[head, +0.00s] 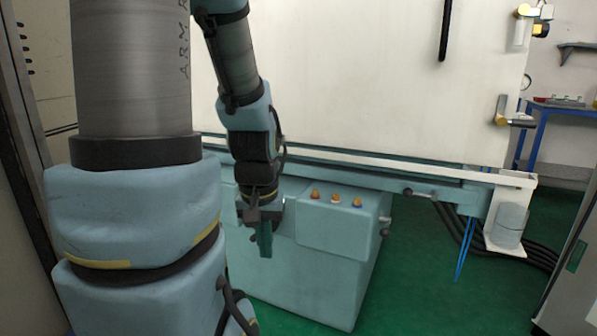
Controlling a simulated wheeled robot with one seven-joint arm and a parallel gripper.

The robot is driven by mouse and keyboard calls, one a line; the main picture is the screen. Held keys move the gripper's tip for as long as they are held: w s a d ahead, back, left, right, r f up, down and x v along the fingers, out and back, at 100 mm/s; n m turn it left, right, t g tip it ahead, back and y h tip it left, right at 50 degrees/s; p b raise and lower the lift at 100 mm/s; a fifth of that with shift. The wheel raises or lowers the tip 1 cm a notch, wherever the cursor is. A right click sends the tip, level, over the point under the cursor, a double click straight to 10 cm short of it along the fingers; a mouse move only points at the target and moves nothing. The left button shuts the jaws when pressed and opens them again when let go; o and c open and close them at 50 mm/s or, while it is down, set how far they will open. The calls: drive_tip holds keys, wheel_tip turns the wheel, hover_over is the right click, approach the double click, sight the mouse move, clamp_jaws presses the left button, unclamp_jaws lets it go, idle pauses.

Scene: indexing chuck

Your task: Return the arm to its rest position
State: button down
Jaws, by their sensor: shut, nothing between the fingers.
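My gripper (264,243) hangs at the end of my arm, left of the picture's middle, pointing down. Its fingers are together with nothing seen between them. It is in front of the blue-grey machine cabinet (315,275), left of the three buttons on the cabinet's top. Whether it touches the cabinet cannot be told from this view. My large arm links fill the left side and hide part of the cabinet.
Red, orange and blue buttons (335,198) sit on the cabinet top. A long rail (400,178) runs to a bracket (510,215) at right. A blue table (560,112) stands at the back right.

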wheel_tip(320, 180, up, 26)
drive_tip(key=p, duration=2.6)
drive_tip(key=shift+r, duration=0.2)
drive_tip(key=shift+s+a, duration=0.1)
